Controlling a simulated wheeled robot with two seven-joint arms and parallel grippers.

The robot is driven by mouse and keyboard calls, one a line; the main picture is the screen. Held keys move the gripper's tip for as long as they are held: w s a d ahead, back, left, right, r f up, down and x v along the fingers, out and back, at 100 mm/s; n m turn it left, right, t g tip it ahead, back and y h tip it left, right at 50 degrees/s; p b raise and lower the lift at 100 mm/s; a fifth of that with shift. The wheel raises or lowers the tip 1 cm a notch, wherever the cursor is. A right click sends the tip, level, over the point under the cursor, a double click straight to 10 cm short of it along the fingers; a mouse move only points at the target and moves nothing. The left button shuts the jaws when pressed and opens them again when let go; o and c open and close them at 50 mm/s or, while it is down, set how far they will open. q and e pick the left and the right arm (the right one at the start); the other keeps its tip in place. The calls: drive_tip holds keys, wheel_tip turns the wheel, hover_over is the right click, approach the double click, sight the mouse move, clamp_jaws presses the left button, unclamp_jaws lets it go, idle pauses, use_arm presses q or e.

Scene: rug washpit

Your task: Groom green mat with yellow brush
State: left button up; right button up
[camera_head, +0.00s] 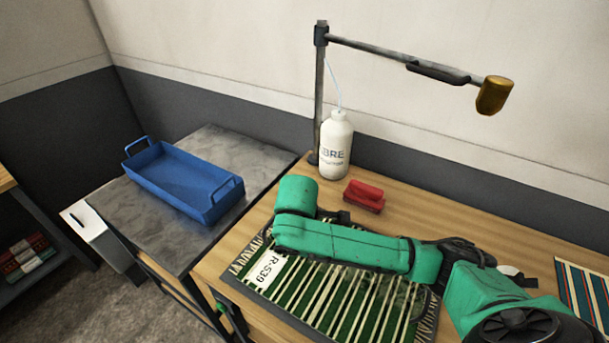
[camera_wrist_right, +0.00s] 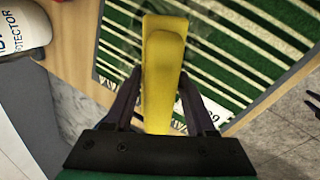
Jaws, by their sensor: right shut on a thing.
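The green mat (camera_head: 345,305), with white stripes, fringed ends and an R-539 label, lies on a dark board on the wooden table. It also shows in the right wrist view (camera_wrist_right: 245,50). My right arm crosses above it in the head view and hides part of it. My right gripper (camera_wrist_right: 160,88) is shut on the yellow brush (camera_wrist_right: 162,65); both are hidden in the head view. Whether the brush touches the mat is unclear. A small green and black part at the table's front left edge looks like my left gripper (camera_head: 232,318); its fingers are unclear.
A white bottle (camera_head: 336,148) and a red block-shaped item (camera_head: 363,196) stand behind the mat. A post carries an arm with a gold head (camera_head: 494,95) above the table. A blue tray (camera_head: 180,182) sits on the grey side table. Another striped mat (camera_head: 583,290) lies at right.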

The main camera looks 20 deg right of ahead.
drive_tip(key=w+d+n+t, duration=0.1)
drive_tip(key=n, duration=0.1)
drive_tip(key=w+d+n+t+y+b, duration=0.1)
drive_tip(key=w+n, duration=0.1)
drive_tip(key=w+d+r+n+t+y, duration=0.1)
drive_tip(key=n, duration=0.1)
drive_tip(key=shift+w+n+b, duration=0.3)
drive_tip(key=shift+n, duration=0.1)
drive_tip(key=w+d+r+n+t+y+b, duration=0.1)
drive_tip(key=w+d+r+n+t+y, duration=0.1)
drive_tip(key=w+d+r+n+y, duration=0.35)
use_arm(q)
wheel_tip(320, 180, down, 9)
drive_tip(key=b, duration=0.5)
drive_tip(key=shift+s, duration=0.25)
use_arm(e)
drive_tip(key=f, duration=0.1)
drive_tip(key=w+a+f+n, duration=0.1)
drive_tip(key=f+n, duration=0.1)
drive_tip(key=shift+w+a+f+y, duration=0.2)
drive_tip(key=shift+w+a+y, duration=0.05)
drive_tip(key=shift+a, duration=0.1)
use_arm(q)
drive_tip(key=shift+r, duration=0.15)
use_arm(e)
drive_tip(key=shift+s+a+r, duration=0.1)
drive_tip(key=shift+r, duration=0.05)
